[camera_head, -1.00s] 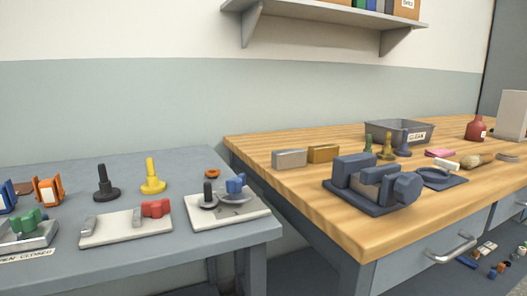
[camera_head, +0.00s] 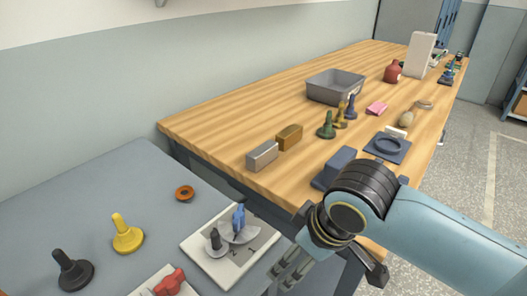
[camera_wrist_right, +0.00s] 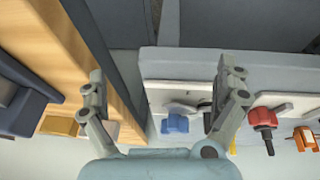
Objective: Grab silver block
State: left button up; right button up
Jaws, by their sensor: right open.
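The silver block (camera_head: 263,155) lies near the left edge of the wooden bench, beside the brass-coloured block (camera_head: 289,137). In the right wrist view a grey piece of the silver block (camera_wrist_right: 113,128) shows behind a finger, next to the brass block (camera_wrist_right: 58,125). My right gripper (camera_head: 290,272) is in front of and below the silver block in the head view, over the gap between the two tables, apart from it. Its fingers (camera_wrist_right: 165,75) are spread and empty in the wrist view. My left gripper is not in view.
The dark blue fixture (camera_head: 335,168) is partly hidden behind my right arm. Green, brass and blue pegs (camera_head: 326,126) and a grey bin (camera_head: 335,86) stand beyond the blocks. The lower grey table (camera_head: 80,185) holds a white plate (camera_head: 212,262) with fittings. Bench left of the silver block is clear.

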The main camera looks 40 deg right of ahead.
jog(key=w+d+r+t+p, duration=0.1)
jog(key=w+d+r+t, duration=0.15)
jog(key=w+d, duration=0.5)
jog(key=t+y, duration=0.1)
jog(key=t, duration=0.2)
send_near(264, 149)
jog(key=shift+g, duration=0.25)
jog(key=x, duration=0.4)
jog(key=shift+w+d+f, duration=0.1)
jog(key=shift+w, duration=0.3)
jog(key=x, duration=0.6)
jog(key=shift+w+f+b, duration=0.1)
jog(key=shift+b, duration=0.2)
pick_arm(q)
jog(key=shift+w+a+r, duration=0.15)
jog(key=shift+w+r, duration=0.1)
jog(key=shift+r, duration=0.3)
pick_arm(e)
jog(key=c, duration=1.2)
